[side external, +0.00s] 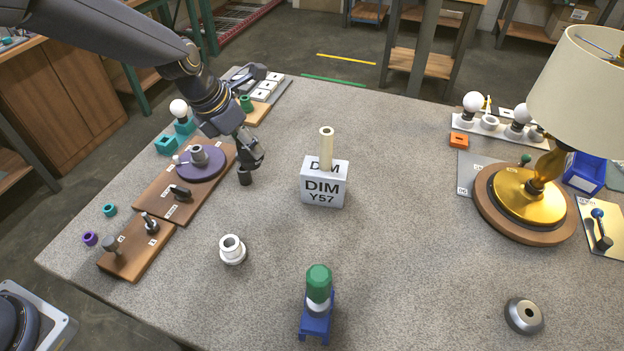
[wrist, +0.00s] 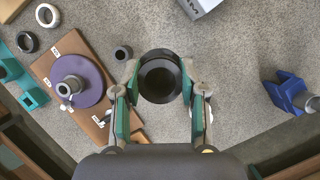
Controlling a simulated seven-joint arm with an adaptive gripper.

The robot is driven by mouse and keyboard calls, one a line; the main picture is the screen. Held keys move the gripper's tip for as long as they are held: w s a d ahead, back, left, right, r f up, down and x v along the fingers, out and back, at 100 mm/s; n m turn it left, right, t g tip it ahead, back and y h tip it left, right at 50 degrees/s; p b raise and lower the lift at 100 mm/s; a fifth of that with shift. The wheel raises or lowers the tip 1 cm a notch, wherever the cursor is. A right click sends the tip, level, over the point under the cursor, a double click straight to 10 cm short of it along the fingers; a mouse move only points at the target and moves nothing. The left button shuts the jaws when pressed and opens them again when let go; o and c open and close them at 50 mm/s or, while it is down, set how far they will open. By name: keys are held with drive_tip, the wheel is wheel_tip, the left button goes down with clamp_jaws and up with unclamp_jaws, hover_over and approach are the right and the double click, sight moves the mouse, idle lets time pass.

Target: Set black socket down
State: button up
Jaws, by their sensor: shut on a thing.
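The black socket (wrist: 160,76) is a round black part with an open top. In the wrist view, it sits between the two fingertips of my gripper (wrist: 160,84), which is shut on it. In the side view, my gripper (side external: 252,152) is just right of the purple disc (side external: 200,163), and the held socket blends into the dark fingers. I cannot tell its exact height above the table. A smaller dark cylinder (side external: 245,177) stands close below the fingers; it also shows as a dark ring in the wrist view (wrist: 122,54).
A white DIM box (side external: 323,187) with a cream tube stands right of my gripper. A white ring part (side external: 232,250) and a green-topped blue stand (side external: 316,315) are nearer the front. The lamp (side external: 530,195) stands at the right. Grey table between box and lamp is clear.

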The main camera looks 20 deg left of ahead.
drive_tip(key=w+a+n, duration=0.1)
drive_tip(key=w+a, duration=0.1)
drive_tip(key=a, duration=0.3)
drive_tip(key=w+d+f, duration=0.1)
drive_tip(key=w+f, duration=0.2)
drive_tip(key=w, duration=0.1)
drive_tip(key=w+f, duration=0.3)
drive_tip(key=w, duration=0.1)
drive_tip(key=w+d+f, duration=0.1)
drive_tip(key=w+f, duration=0.2)
drive_tip(key=w, duration=0.1)
drive_tip(key=shift+w+d, duration=0.3)
drive_tip(key=shift+d, duration=0.05)
drive_tip(key=shift+w+f, duration=0.15)
drive_tip(key=shift+f, duration=1.65)
drive_tip(key=shift+f, duration=0.15)
drive_tip(key=o, duration=1.2)
drive_tip(key=shift+c, duration=0.2)
